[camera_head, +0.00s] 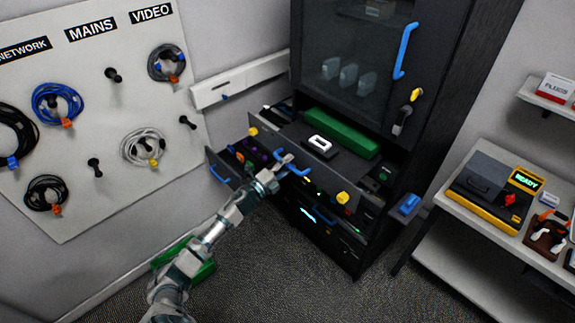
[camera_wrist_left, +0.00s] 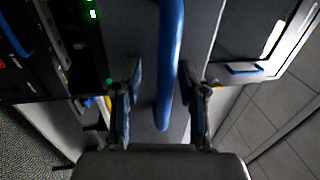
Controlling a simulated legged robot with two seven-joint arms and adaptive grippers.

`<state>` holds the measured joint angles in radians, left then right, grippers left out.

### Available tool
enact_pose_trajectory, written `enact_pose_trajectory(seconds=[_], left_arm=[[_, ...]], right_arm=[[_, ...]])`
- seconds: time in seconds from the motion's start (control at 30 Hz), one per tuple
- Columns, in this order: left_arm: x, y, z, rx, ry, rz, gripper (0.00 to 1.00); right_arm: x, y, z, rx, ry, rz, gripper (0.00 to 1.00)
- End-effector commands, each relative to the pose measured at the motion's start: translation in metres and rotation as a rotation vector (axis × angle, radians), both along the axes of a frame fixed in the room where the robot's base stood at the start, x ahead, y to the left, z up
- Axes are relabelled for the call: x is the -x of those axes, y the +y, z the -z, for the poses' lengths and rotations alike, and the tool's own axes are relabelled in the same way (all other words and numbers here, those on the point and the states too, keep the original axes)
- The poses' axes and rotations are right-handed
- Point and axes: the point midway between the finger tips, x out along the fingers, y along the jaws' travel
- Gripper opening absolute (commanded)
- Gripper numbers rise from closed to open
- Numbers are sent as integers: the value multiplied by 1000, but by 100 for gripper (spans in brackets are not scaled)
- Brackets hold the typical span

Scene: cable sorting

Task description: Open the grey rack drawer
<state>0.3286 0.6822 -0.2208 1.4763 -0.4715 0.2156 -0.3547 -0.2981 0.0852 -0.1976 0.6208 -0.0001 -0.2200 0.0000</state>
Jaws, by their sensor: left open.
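The grey rack drawer (camera_head: 322,176) stands out from the dark rack in the head view, with its inside visible from above. Its front carries a blue bar handle (camera_head: 308,186) and a yellow knob (camera_head: 343,198) near one end, with another yellow knob (camera_head: 253,131) near the other. My left gripper (camera_head: 287,163) is at the blue handle. In the left wrist view the handle (camera_wrist_left: 171,60) runs between the two spread fingers of my left gripper (camera_wrist_left: 160,80), with gaps on both sides. My right gripper is not in view.
A cabinet door (camera_head: 360,60) with a long blue handle is above the drawer. A green block (camera_head: 342,133) lies behind the drawer front. A panel with a blue handle (camera_head: 219,174) sticks out at the left. A shelf with a yellow-grey case (camera_head: 485,190) is at the right.

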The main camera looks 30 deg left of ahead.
Motion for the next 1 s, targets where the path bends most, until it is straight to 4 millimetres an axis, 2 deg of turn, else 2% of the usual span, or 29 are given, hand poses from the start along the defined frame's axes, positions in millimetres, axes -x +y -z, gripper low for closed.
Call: enact_pose_trajectory(seconds=[0.07,0.23,0.5,0.7,1.0], left_arm=[[1,0,0,0,0,0,41],[16,6,4,0,2,-1,41],[70,23,17,0,5,0,41],[99,33,24,2,5,0,41],[110,37,25,1,3,0,41]], right_arm=[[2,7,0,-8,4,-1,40],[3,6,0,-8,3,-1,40],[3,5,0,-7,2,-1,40],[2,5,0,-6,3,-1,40],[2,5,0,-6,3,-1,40]])
